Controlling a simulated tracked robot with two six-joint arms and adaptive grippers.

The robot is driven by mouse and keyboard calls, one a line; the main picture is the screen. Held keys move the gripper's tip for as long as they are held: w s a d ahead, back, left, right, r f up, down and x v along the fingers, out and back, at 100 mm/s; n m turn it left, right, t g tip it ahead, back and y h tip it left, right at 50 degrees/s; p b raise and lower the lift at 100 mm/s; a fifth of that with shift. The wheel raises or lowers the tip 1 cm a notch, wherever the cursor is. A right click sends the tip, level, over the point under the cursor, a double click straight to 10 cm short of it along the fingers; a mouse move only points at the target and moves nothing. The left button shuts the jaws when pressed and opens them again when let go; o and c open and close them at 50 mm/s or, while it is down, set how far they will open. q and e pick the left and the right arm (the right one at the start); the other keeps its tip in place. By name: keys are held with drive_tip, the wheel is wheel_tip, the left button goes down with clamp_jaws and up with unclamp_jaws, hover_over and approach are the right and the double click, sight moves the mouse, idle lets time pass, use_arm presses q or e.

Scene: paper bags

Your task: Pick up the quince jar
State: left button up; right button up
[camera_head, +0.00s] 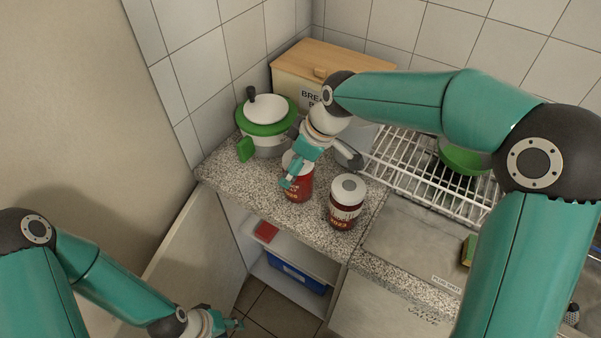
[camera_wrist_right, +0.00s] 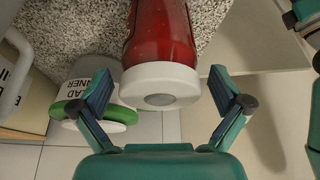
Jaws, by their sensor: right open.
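Two red jars stand upright on the speckled counter. The left jar (camera_head: 299,188) has a white lid and is partly hidden by my right gripper. The right jar (camera_head: 345,205) has a pale lid with a grey centre. Their labels are too small to read, so I cannot tell which is quince. My right gripper (camera_head: 288,183) is open at the left jar. In the right wrist view, a red jar with a white lid (camera_wrist_right: 160,85) lies between the spread fingers (camera_wrist_right: 168,92), with gaps on both sides. My left gripper (camera_head: 236,325) is low, away from the jars; its fingers are unclear.
A green-and-white pot (camera_head: 264,128) and a bread bin (camera_head: 300,64) stand behind the jars. A wire rack (camera_head: 400,165) with a green bowl (camera_head: 463,158) is to the right. Below the counter, an open shelf holds a blue crate (camera_head: 297,276).

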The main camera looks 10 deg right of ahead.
drive_tip(key=shift+w+a+f, duration=0.1)
drive_tip(key=shift+w+f, duration=0.05)
drive_tip(key=shift+f, duration=0.25)
drive_tip(key=shift+r, duration=0.15)
drive_tip(key=c, duration=1.8)
drive_tip(key=shift+r, duration=0.15)
drive_tip(key=shift+c, duration=0.2)
wheel_tip(320, 180, up, 20)
drive_tip(key=shift+f+p, duration=0.2)
drive_tip(key=shift+p, duration=0.2)
